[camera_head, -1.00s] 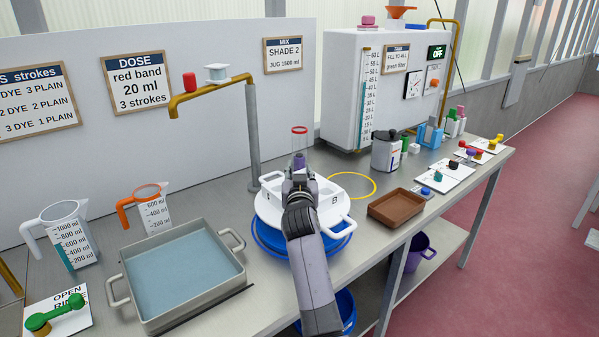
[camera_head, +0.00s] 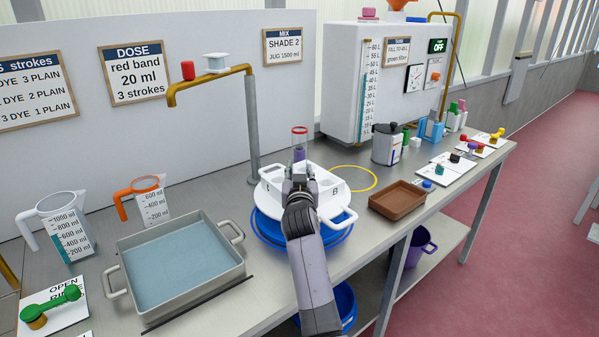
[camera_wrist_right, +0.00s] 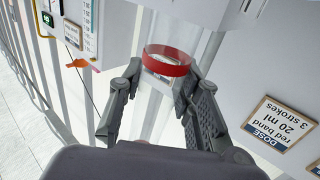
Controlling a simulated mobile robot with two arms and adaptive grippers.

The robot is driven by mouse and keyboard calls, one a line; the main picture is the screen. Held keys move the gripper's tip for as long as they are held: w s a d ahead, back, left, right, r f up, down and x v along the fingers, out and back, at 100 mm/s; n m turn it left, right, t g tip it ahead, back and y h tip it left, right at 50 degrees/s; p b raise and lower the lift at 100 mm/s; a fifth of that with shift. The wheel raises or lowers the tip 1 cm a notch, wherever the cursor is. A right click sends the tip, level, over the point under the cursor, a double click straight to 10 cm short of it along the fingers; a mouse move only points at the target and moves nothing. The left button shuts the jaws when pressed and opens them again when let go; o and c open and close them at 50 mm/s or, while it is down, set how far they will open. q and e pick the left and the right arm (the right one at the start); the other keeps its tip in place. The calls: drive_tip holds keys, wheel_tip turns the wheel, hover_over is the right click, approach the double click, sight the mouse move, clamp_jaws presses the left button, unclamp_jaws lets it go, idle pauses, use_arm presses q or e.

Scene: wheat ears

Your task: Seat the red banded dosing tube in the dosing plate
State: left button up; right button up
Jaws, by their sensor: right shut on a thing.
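The red banded dosing tube (camera_head: 299,142) is clear, with a red ring at its top, and stands about upright. My right gripper (camera_head: 300,178) is shut on its lower part, over the white dosing plate (camera_head: 337,214). The gripper hides the tube's lower end, so I cannot tell whether it is in a hole or above the plate. In the right wrist view the red ring (camera_wrist_right: 167,60) shows between the two fingers. The plate has round holes and a letter B at right, and rests over a blue bucket (camera_head: 268,228). My left gripper is not in view.
A brass spout (camera_head: 210,85) on a grey post stands behind the plate. A grey basin of water (camera_head: 131,262) is at left, with two jugs behind it. A brown tray (camera_head: 398,203) and a yellow ring (camera_head: 374,181) lie to the right.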

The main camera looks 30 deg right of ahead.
sight(300, 144)
drive_tip(key=shift+f+b, duration=0.3)
drive_tip(key=shift+f, duration=0.2)
drive_tip(key=o, duration=1.2)
drive_tip(key=shift+r, duration=0.1)
drive_tip(key=shift+o, duration=0.2)
drive_tip(key=shift+r, duration=0.3)
wheel_tip(300, 144, up, 9)
drive_tip(key=shift+r, duration=0.2)
drive_tip(key=shift+f, duration=0.1)
